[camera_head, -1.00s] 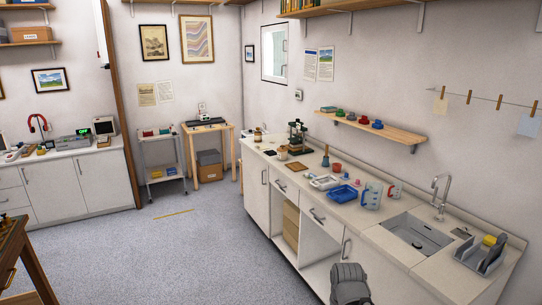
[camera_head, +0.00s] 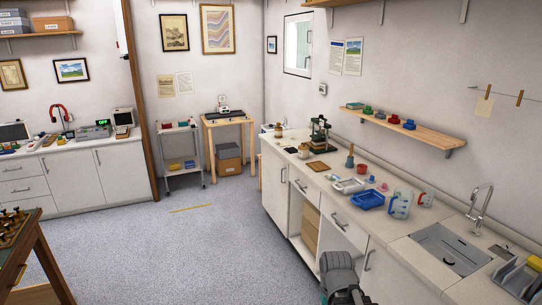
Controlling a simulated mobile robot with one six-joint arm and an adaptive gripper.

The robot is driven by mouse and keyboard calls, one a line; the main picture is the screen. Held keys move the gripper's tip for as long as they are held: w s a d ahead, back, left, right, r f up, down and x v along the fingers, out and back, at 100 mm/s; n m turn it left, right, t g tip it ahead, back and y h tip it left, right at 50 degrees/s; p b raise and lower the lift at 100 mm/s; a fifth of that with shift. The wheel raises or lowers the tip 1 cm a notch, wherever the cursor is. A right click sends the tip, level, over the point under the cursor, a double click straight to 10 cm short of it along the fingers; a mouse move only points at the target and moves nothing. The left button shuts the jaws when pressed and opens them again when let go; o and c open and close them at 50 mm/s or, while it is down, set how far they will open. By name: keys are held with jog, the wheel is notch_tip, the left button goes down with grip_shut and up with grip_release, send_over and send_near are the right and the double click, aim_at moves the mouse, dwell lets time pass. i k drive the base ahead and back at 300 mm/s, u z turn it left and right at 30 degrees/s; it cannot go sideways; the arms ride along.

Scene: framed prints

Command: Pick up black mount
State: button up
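A small, flat, dark square (camera_head: 291,150) lies on the far part of the long white counter, left of the black-and-green press. It may be the black mount, but it is too small to be sure. A grey part of my arm shows at the bottom edge, in front of the counter's cabinets and well short of both squares. My gripper's fingers cannot be made out.
The long counter (camera_head: 402,262) also holds the press (camera_head: 319,136), a blue tray (camera_head: 367,200), a measuring jug (camera_head: 400,205) and a sink (camera_head: 450,249). A wooden table (camera_head: 38,248) stands at the left. The grey floor between (camera_head: 170,255) is clear.

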aim_at(290, 150)
jog(key=u, duration=0.25)
jog(key=i, duration=0.8)
jog(key=u, duration=0.35)
jog(key=i, duration=2.3)
jog(key=z, duration=0.7)
jog(key=i, duration=0.75)
jog(key=z, duration=0.35)
